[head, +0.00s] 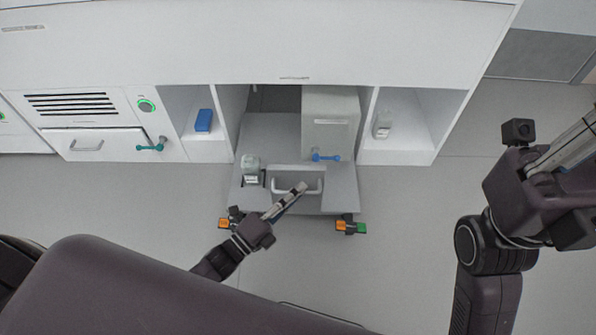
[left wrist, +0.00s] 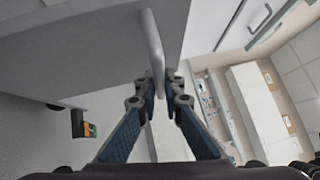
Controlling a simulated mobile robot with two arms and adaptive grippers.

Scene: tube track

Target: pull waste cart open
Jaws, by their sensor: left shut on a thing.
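The grey waste cart (head: 335,201) stands in the bay under the white counter, with its front part out past the cabinet fronts. Its pale bar handle (head: 314,186) is on the front side. My left gripper (head: 300,188) is shut on this handle. In the left wrist view the handle (left wrist: 153,45) runs down between the two fingertips of my left gripper (left wrist: 160,80), beside the cart's grey panel (left wrist: 80,50). My right gripper (head: 585,130) is at the right edge, partly out of frame and away from the cart; its finger opening is unclear.
A clear container (head: 251,168) and a grey box with a blue lever (head: 325,156) are on the cart. Orange and green blocks (head: 350,227) show at its front corners. A blue box (head: 204,120) and a bottle (head: 382,124) stand in side shelves. The floor in front is clear.

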